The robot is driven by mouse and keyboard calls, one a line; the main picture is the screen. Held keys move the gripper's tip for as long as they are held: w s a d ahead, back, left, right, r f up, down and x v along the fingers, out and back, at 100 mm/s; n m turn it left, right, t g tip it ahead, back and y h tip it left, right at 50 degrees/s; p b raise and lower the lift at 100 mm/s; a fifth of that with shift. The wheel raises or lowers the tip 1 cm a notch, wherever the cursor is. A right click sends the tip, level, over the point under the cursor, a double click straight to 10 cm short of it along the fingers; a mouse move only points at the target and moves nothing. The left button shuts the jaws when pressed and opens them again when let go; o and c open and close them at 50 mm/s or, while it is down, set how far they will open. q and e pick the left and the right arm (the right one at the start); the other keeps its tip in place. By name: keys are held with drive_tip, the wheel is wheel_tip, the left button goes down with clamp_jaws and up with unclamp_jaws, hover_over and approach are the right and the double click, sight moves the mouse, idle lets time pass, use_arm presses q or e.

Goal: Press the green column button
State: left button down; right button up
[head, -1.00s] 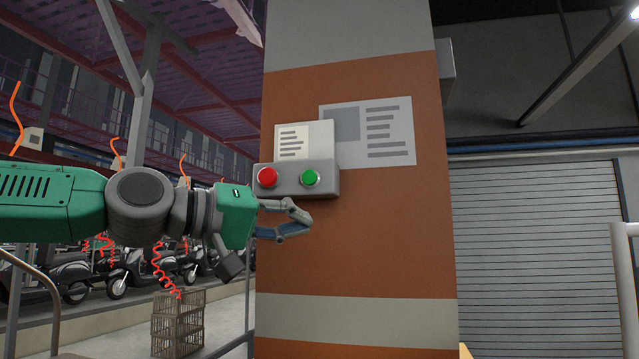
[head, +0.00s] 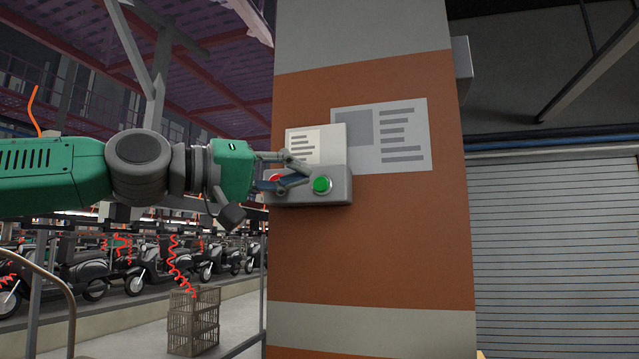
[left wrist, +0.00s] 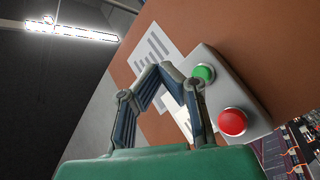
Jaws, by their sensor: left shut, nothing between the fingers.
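The green button (head: 321,184) sits on the right of a grey control box (head: 338,191) on the orange column. The red button (head: 277,178) is on the box's left, partly hidden by my left gripper. My left gripper (head: 306,171) is shut and empty, in front of the box with its tips just left of and above the green button. In the left wrist view, the fingers (left wrist: 160,68) meet beside the green button (left wrist: 203,73), and the red button (left wrist: 232,121) shows whole. I cannot tell whether the tips touch anything. My right gripper is not in view.
The orange and grey column (head: 370,240) carries a grey notice (head: 405,135) and a white label (head: 305,143) above the box. A roller shutter (head: 560,250) is at the right. Crates (head: 194,320) and several scooters (head: 150,265) stand at the left behind.

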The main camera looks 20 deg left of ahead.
sight(314, 182)
use_arm(q)
drive_tip(key=shift+w+d+p, duration=0.15)
drive_tip(key=shift+w+p, duration=1.3)
drive_tip(key=shift+w, duration=2.15)
drive_tip(key=shift+w, duration=0.15)
drive_tip(key=shift+w, duration=0.25)
